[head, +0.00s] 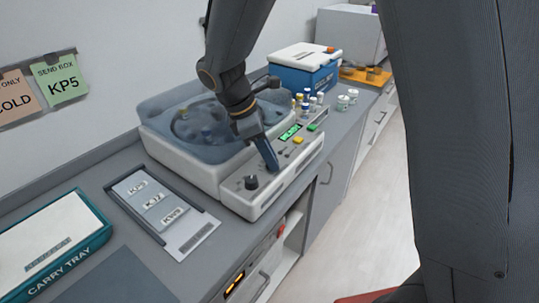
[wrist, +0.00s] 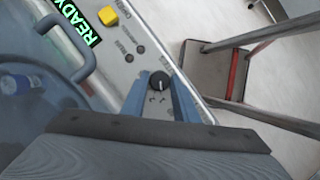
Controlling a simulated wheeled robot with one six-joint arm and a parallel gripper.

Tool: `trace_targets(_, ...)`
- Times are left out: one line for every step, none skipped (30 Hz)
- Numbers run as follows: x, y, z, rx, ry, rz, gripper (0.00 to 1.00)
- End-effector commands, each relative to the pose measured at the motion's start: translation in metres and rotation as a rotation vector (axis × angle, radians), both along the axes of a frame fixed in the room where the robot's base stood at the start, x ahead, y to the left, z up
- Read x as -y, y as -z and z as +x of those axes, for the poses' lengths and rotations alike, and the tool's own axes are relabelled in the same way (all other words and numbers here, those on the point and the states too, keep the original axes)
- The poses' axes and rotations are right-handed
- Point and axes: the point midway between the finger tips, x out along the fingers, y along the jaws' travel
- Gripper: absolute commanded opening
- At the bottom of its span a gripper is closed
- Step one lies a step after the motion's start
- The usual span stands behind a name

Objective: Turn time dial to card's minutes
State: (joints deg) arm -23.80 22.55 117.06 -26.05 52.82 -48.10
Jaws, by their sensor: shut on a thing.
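A white centrifuge (head: 190,165) with a clear grey lid stands on the counter. Its sloping front panel has a green lit display (head: 290,133), which reads READY in the wrist view (wrist: 78,22). My gripper (head: 271,166) reaches down to this panel. In the wrist view its two fingers stand either side of a black dial (wrist: 160,82) with a white pointer mark, and are shut on it. Another black dial (head: 251,182) shows left of my gripper in the head view. The dial labels and scale are too small to read. I cannot make out minutes on any card.
A grey rack (head: 198,240) with labelled plates lies left of the centrifuge, near a teal carry tray (head: 93,243). A green wall note (head: 60,79) reads SEND BOX KP5. Several vials (head: 312,101) and a blue-white box (head: 303,70) stand behind. Yellow button (wrist: 107,18) is nearby.

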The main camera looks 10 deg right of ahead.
Motion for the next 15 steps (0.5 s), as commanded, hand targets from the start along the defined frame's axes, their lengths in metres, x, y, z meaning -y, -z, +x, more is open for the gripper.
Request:
trace_targets(0.0001,-0.0002,-0.0004,-0.001,0.006,-0.001,0.04)
trace_targets(0.0002,-0.0002,-0.0004,-0.001,0.010,-0.001,0.04)
trace_targets(0.0003,-0.0002,-0.0003,-0.002,0.019,-0.001,0.04)
trace_targets(0.0004,-0.0003,-0.0003,-0.002,0.028,-0.001,0.04)
trace_targets(0.0005,-0.0003,-0.0002,-0.002,0.039,-0.001,0.04)
trace_targets(0.0006,-0.0005,0.0000,-0.002,0.056,-0.001,0.04)
trace_targets(0.0005,-0.0006,0.0003,-0.001,0.070,-0.001,0.04)
trace_targets(0.0005,-0.0010,0.0006,-0.002,0.086,-0.001,0.04)
trace_targets(0.0004,-0.0013,0.0007,-0.002,0.111,-0.001,0.04)
trace_targets(0.0007,-0.0013,0.0007,-0.003,0.130,-0.002,0.04)
trace_targets(0.0008,-0.0011,0.0007,-0.003,0.150,-0.002,0.04)
trace_targets(0.0008,-0.0013,0.0011,-0.003,0.176,-0.002,0.04)
trace_targets(0.0005,-0.0015,0.0015,-0.001,0.199,-0.001,0.04)
trace_targets(0.0004,-0.0016,0.0017,-0.002,0.220,-0.001,0.04)
trace_targets(0.0007,-0.0013,0.0016,-0.002,0.249,-0.002,0.04)
